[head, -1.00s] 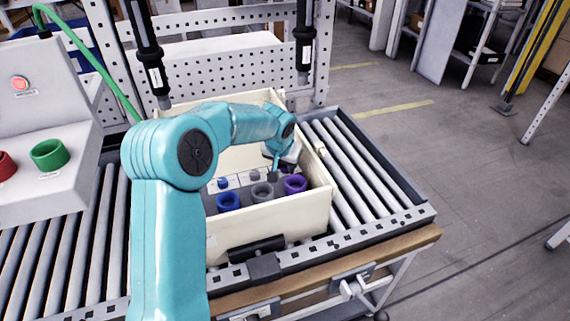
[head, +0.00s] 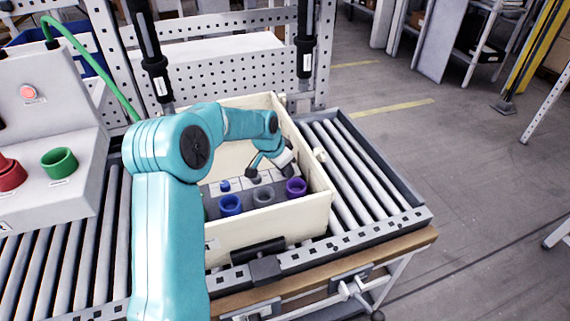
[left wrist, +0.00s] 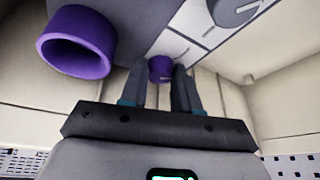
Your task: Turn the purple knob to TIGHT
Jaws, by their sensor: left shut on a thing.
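The purple knob (left wrist: 160,69) sits on the panel in the wooden box, between the fingertips of my left gripper (left wrist: 158,80) in the left wrist view. The fingers are shut on its sides. Its pointer setting and the TIGHT label cannot be read. In the head view my left gripper (head: 278,170) is over the right part of the panel and hides the knob. A purple round cup (head: 296,187) stands in front of it; it also shows at upper left in the left wrist view (left wrist: 77,42). My right gripper is not in view.
A grey knob (head: 254,177) and a blue knob (head: 224,186) are to the left, with a grey cup (head: 264,195) and a blue cup (head: 230,205) in front. The box walls (head: 318,207) enclose the panel. Two hanging screwdrivers (head: 305,60) are behind.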

